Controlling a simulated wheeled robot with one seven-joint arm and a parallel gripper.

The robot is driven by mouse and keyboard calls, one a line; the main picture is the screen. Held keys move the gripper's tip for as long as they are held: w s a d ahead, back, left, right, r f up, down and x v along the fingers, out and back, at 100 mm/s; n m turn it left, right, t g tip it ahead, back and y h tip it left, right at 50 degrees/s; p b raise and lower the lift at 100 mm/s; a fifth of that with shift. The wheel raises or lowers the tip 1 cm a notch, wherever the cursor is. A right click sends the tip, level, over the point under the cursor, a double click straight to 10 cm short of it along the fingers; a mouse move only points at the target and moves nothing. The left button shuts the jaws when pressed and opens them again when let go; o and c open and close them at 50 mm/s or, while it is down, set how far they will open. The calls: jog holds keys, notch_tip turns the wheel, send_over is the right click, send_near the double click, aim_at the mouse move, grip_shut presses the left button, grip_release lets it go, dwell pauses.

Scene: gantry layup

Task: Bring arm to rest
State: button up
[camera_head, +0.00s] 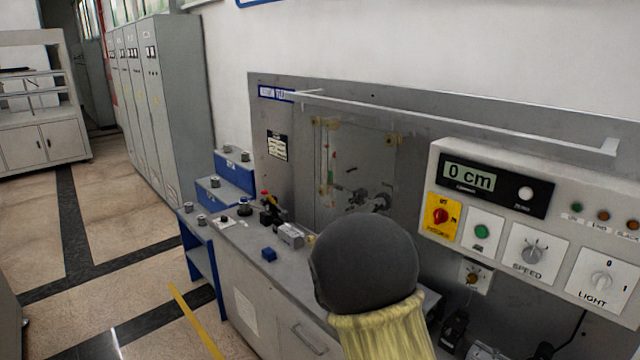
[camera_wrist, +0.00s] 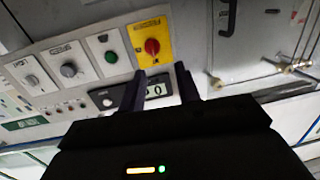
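My gripper (camera_wrist: 160,76) shows in the wrist view with its two dark fingers apart and nothing between them. The control panel's display (camera_wrist: 155,91) shows behind and between the fingers. The gap from the fingertips to the panel is hard to judge. In the head view, a dark rounded part with a pale yellow sleeve (camera_head: 378,325), which looks like my arm, rises in front of the bench. My gripper itself cannot be made out in the head view.
The control panel (camera_head: 500,165) with a "0 cm" display, a red-and-yellow switch (camera_head: 441,216) and knobs is at right. A grey bench (camera_head: 260,312) with small parts, including a blue block (camera_head: 269,254), stands below. Grey cabinets (camera_head: 165,100) stand behind open floor at left.

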jog(key=s+a+f+n+g+y, duration=0.2)
jog(key=s+a+f+n+y, duration=0.4)
jog(key=s+f+y, duration=0.4)
jog(key=s+f+n+g+y, duration=0.2)
jog(key=s+g, duration=0.5)
jog(key=s, duration=1)
jog(key=shift+s+a+f+n+y, duration=0.15)
jog(key=shift+f+n+y, duration=0.2)
jog(key=shift+n, duration=0.25)
